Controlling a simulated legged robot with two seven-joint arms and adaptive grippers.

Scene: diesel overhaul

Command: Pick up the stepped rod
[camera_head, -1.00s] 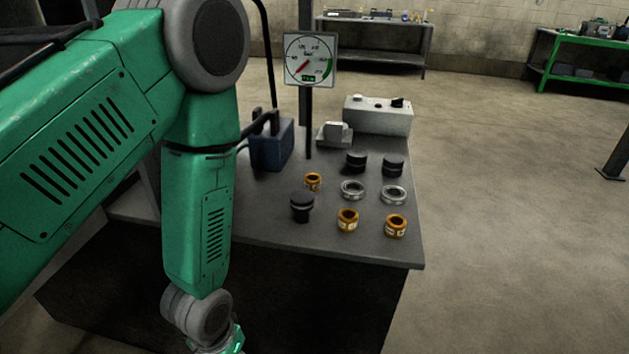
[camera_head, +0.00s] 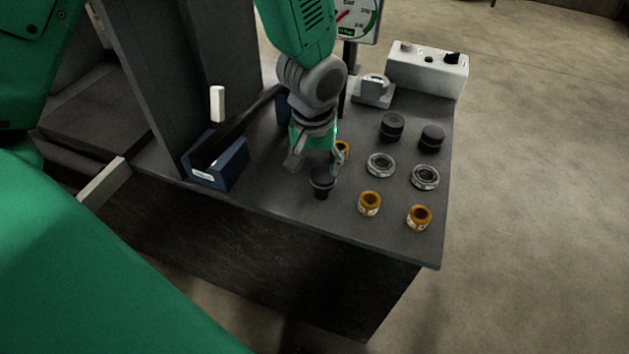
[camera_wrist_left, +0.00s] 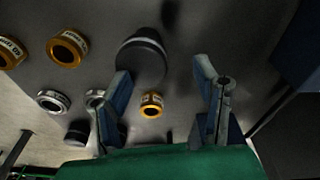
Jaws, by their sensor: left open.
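A black stepped piece with a wide head and narrower lower part (camera_head: 322,184), which I take to be the stepped rod, stands upright near the front edge of the grey bench. My left gripper (camera_head: 315,160) is open and empty, pointing down just behind and above it. In the left wrist view the dark round head (camera_wrist_left: 143,57) lies beyond the open fingers (camera_wrist_left: 164,85), nearer the left finger. I cannot tell whether a finger touches it. My right gripper is not in view.
Orange rings (camera_head: 369,204), silver rings (camera_head: 380,165) and two black caps (camera_head: 392,126) stand to the right on the bench (camera_head: 300,222). An orange ring (camera_head: 342,148) is close behind the gripper. A blue box (camera_head: 217,168) and dark column stand left. A gauge (camera_head: 357,18) is behind.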

